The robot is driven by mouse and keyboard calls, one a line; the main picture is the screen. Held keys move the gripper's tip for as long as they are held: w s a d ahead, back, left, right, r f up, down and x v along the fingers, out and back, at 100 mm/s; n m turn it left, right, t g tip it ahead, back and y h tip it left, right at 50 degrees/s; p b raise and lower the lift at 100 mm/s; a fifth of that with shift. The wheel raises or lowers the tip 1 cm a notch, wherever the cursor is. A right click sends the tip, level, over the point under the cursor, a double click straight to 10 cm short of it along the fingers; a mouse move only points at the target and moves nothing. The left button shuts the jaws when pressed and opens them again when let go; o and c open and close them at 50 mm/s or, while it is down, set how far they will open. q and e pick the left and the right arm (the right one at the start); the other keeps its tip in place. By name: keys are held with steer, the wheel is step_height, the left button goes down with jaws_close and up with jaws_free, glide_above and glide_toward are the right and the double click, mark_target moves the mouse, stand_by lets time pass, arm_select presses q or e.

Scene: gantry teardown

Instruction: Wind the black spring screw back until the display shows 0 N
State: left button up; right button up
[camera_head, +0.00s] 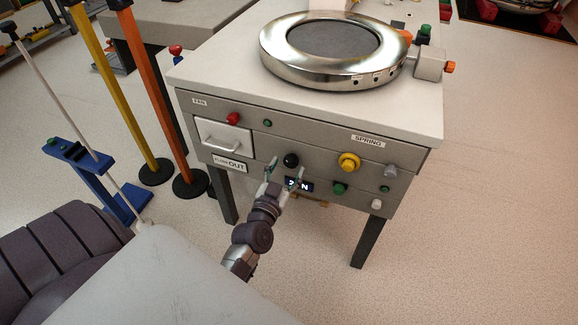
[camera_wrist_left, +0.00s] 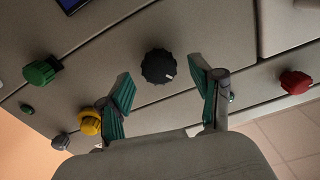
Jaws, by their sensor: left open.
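The black spring screw (camera_head: 290,160) is a round black knob on the front panel of the grey bench; it also shows in the left wrist view (camera_wrist_left: 158,66), with a pale mark on its face. My left gripper (camera_head: 286,171) is open in front of it. In the left wrist view its two green-padded fingers stand on either side of the knob, apart from it. The small display (camera_head: 304,187) sits below the knob; a finger partly covers it. An N shows, but I cannot read the number for sure. A corner of it shows in the left wrist view (camera_wrist_left: 70,4). My right gripper is not in view.
Near the knob are a yellow knob (camera_head: 349,162) under the SPRING label (camera_head: 367,141), a green knob (camera_head: 339,188) and a red knob (camera_head: 233,118). A metal ring (camera_head: 285,68) lies on the bench top. Yellow and orange posts (camera_head: 137,90) stand to the left.

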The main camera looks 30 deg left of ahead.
arm_select(q)
steer(key=shift+x, duration=0.85)
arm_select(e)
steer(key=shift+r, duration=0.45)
arm_select(q)
steer(key=shift+c, duration=0.2)
steer(key=c, duration=1.1)
